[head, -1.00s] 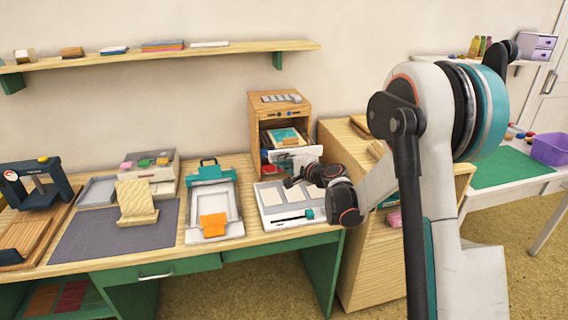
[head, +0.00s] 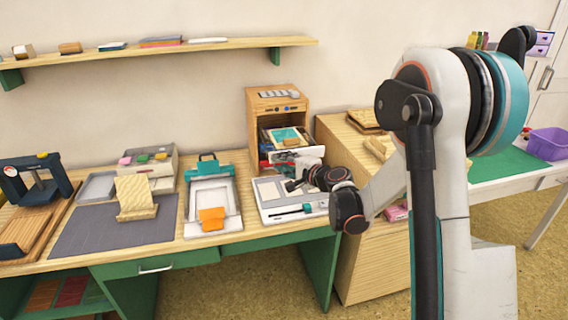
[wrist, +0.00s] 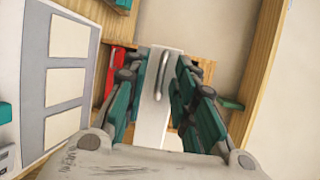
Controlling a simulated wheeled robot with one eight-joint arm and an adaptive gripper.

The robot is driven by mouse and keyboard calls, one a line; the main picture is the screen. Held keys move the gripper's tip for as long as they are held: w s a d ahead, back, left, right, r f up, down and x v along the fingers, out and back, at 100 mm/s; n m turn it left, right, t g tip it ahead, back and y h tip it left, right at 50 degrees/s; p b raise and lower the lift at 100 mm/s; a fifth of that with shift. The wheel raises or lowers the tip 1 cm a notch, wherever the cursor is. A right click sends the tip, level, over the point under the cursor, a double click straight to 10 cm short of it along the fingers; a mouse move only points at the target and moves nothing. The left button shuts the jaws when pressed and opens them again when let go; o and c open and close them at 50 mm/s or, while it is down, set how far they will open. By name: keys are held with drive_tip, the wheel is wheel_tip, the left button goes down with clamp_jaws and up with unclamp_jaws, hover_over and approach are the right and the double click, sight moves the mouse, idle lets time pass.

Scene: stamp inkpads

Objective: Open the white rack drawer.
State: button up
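The white rack drawer (head: 306,153) sits low in a small wooden rack (head: 276,104) on the desk. In the wrist view its white front (wrist: 154,112) lies between my fingers, with a silver bar handle (wrist: 164,77) on it. My gripper (wrist: 160,62) is open, one teal and black finger on each side of the handle, apart from it. In the head view my gripper (head: 292,185) is just in front of the drawer, above a white tray, and partly hides the area. How far the drawer stands out is hard to tell.
A white tray with pale cards (head: 268,190) lies directly below my gripper. A red piece (wrist: 117,62) shows beside the drawer front. A wooden cabinet (head: 348,150) stands right of the rack. A white press with an orange piece (head: 211,216) is to the left.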

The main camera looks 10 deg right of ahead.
drive_tip(key=v, duration=1.2)
idle(0.4)
